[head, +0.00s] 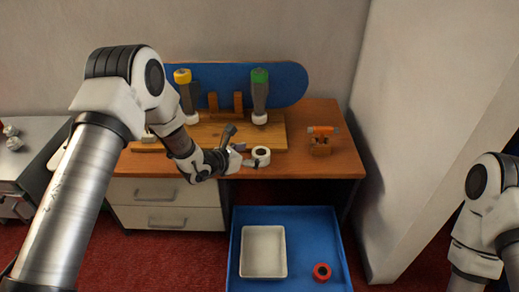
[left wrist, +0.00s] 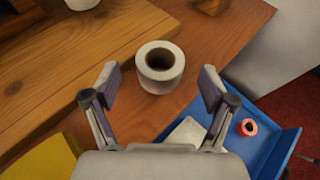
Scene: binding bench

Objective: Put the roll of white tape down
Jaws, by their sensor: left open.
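The roll of white tape (head: 261,155) stands on the wooden desk near its front edge, beside the raised wooden board, with its hole facing up. In the left wrist view the roll (left wrist: 160,70) sits just beyond and between my open fingertips. My left gripper (head: 240,152) is open and empty, close to the roll's left side in the head view. In the left wrist view the left gripper (left wrist: 160,80) shows both fingers spread apart, with no visible contact on the roll. My right gripper is out of view; only part of that arm shows at the right edge.
A blue tray (head: 238,250) below the desk front holds a white container (head: 264,252) and a red roll (head: 321,272). An orange-handled tool on a wooden block (head: 320,143) stands right of the roll. A blue board (head: 220,80) with clamps stands behind. Bare desk (head: 310,167) lies at right.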

